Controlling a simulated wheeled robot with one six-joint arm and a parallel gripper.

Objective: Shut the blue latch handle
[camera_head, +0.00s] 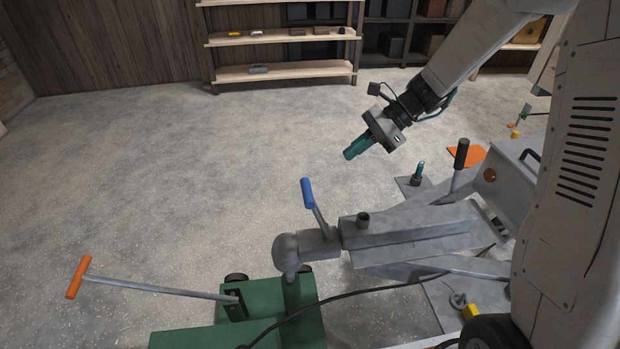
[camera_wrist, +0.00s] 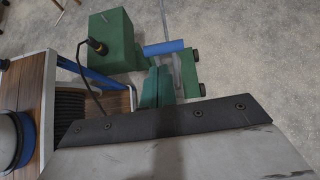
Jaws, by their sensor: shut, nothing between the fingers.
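The blue latch handle (camera_head: 308,193) sticks up from the grey trailer coupler (camera_head: 318,240) on a thin metal lever, leaning a little to the left in the head view. A blue cylinder in the wrist view (camera_wrist: 164,47), just beyond the fingertips, looks like the same handle. My gripper (camera_head: 350,154) is in the air above and to the right of the handle, pointing down and left, apart from it. Its teal fingers are together and hold nothing; they show in the wrist view (camera_wrist: 157,86). They hide part of what lies below.
A green wheeled unit (camera_head: 262,304) with an orange-handled bar (camera_head: 150,286) stands under the coupler. A black-topped lever (camera_head: 460,163) rises from the trailer frame at right. A black cable crosses the front. The floor at left is clear; shelves (camera_head: 282,72) stand behind.

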